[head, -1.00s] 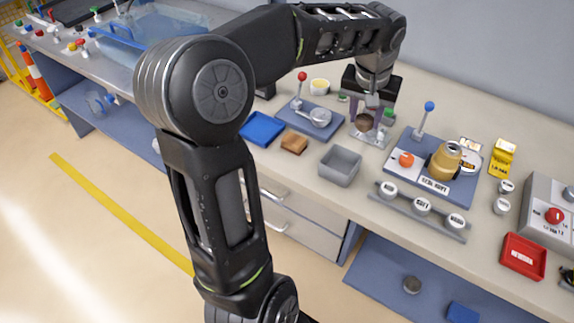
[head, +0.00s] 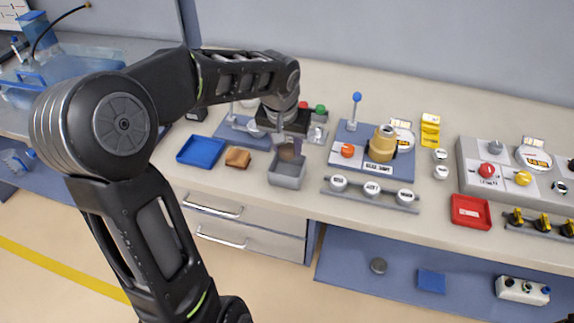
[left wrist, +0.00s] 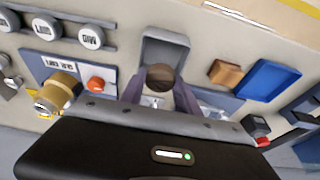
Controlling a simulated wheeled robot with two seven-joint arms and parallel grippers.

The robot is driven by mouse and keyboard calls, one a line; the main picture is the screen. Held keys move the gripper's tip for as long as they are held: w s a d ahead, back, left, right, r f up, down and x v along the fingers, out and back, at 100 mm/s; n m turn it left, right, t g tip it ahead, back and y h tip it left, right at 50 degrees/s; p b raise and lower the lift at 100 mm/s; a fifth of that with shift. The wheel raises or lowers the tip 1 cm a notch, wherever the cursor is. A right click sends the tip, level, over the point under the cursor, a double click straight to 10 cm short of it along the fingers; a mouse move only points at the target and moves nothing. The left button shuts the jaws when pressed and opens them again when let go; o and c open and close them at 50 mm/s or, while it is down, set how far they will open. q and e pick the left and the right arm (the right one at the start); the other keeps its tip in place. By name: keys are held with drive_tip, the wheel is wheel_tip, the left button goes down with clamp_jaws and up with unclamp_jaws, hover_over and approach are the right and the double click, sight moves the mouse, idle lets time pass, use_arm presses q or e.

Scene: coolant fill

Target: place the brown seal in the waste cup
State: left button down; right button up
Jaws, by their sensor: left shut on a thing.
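My left gripper (head: 289,146) is shut on the brown seal (head: 287,153), a small dark brown round piece. The seal also shows between the fingers in the left wrist view (left wrist: 160,77). A grey open square cup (head: 287,175), which I take as the waste cup, stands on the bench. The gripper and seal are over the far part of this cup in the head view. In the left wrist view the seal overlaps the near edge of the grey cup (left wrist: 166,47). The exact height above it I cannot tell. My right gripper is not in view.
A brown block (head: 237,157) and a blue tray (head: 201,152) lie left of the grey cup. To its right are a grey rail with white round caps (head: 371,190) and a blue plate with a gold canister (head: 382,143). A red tray (head: 471,212) lies farther right.

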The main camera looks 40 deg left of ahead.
sight(286, 157)
use_arm(q)
drive_tip(key=shift+f, duration=1.3)
drive_tip(key=shift+f, duration=0.1)
wheel_tip(286, 157, down, 3)
drive_tip(key=shift+f, duration=0.3)
drive_tip(key=shift+f, duration=0.15)
drive_tip(key=c, duration=1.2)
unclamp_jaws()
drive_tip(key=shift+o, duration=0.2)
